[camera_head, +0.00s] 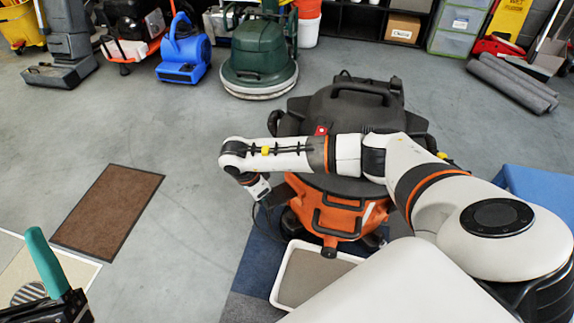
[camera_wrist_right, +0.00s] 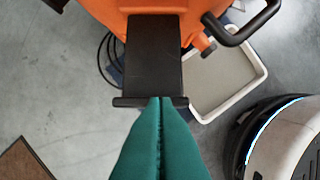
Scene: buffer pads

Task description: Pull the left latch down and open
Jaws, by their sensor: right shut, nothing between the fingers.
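The orange machine (camera_head: 345,210) has a black lid (camera_head: 345,108) and stands in the middle of the head view. Its left latch (camera_wrist_right: 153,60) shows in the right wrist view as a flat black plate ending in a wide crossbar. My right gripper (camera_wrist_right: 160,100) is shut, its teal fingers pressed together. Their tips overlap the crossbar's edge in the picture; I cannot tell if they touch it. In the head view my right arm crosses the lid and its fingers cannot be made out. My left gripper (camera_head: 45,262) shows one teal finger at the lower left, far from the machine.
A white-rimmed tray (camera_head: 285,287) lies in front of the machine, also in the wrist view (camera_wrist_right: 262,72). A brown mat (camera_head: 108,208) lies to the left. A green floor machine (camera_head: 260,60) and blue blower (camera_head: 184,50) stand behind. The left floor is mostly clear.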

